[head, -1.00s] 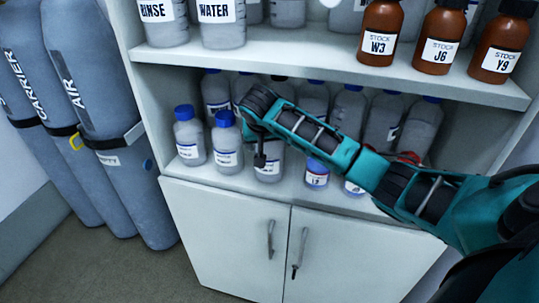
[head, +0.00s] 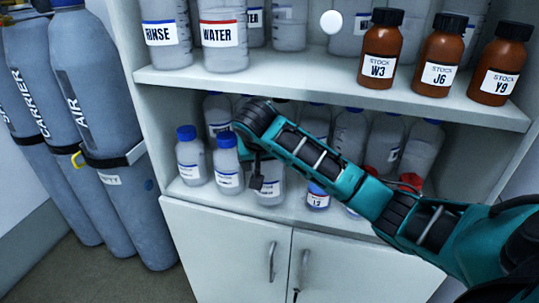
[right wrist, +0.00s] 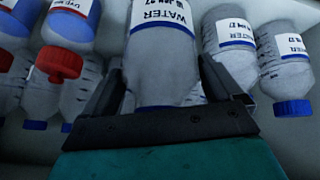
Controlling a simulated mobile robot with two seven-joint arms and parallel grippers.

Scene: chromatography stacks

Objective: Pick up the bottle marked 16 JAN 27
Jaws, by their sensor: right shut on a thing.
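My right gripper (right wrist: 163,88) is shut on a clear, ridged water bottle (right wrist: 160,55) in the right wrist view, one finger on each side of it. Its label is upside down there and reads WATER with a date ending in JAN 27; the day is too blurred to be sure of. In the head view this bottle (head: 271,190) is on the middle shelf, partly hidden behind my right gripper (head: 259,180). I cannot tell whether its base touches the shelf. My left gripper is not in view.
Two blue-capped bottles (head: 228,168) stand left of the held one. More bottles (head: 350,135) stand behind and to the right. The upper shelf (head: 300,88) is close above my arm and carries brown stock bottles (head: 380,50). Gas cylinders (head: 110,140) stand at the left.

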